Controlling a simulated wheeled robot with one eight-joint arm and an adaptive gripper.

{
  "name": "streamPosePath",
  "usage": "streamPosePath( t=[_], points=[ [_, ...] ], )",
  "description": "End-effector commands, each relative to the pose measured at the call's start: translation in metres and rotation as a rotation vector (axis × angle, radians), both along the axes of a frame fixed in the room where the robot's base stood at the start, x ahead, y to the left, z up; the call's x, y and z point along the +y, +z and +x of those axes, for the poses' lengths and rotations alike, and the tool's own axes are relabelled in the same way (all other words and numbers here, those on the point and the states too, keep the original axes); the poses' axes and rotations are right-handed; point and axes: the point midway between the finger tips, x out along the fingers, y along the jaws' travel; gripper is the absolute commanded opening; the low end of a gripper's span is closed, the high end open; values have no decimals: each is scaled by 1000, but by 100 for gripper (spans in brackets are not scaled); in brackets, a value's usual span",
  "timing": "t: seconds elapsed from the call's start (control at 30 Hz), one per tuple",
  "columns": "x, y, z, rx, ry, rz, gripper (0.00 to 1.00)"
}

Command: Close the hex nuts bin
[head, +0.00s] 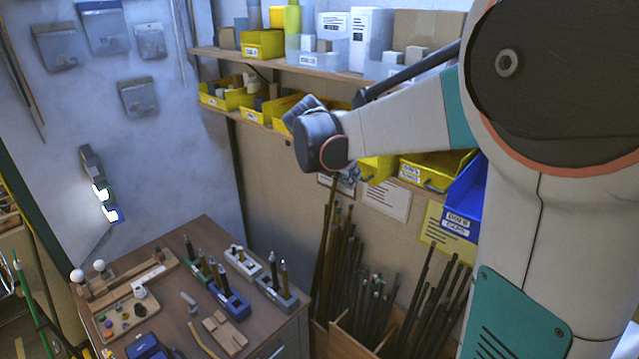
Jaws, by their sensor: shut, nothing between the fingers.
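I cannot tell which container is the hex nuts bin, as most labels are too small to read. A yellow bin (436,170) with a white label and dark handle sits on the lower shelf, right of my wrist. Beside it a blue bin (463,205) with a white label is partly covered by my arm. Another yellow bin (378,168) shows just right of my dark wrist joint. More yellow bins (224,98) stand along the left of that shelf. My arm reaches across the shelves from the right. Its fingers cannot be made out.
The upper shelf (283,66) holds a yellow bin, clear bins, white boxes and a cardboard box. Dark rods (345,265) stand upright in wooden holders below. A brown workbench (197,237) with tools and parts stands at lower left. Grey boxes (138,97) hang on the wall.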

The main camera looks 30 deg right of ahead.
Motion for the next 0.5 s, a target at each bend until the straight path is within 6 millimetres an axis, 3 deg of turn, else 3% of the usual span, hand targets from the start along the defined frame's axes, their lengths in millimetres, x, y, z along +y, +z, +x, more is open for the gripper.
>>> streamPosePath(
  t=[0.03,0.2,0.33,0.5],
  points=[
    [-17,-4,5,-1,-6,0,0],
    [-56,-3,19,0,-4,1,0],
    [-70,-2,25,0,-1,0,0],
    [-73,0,26,-1,1,0,0]
  ],
)
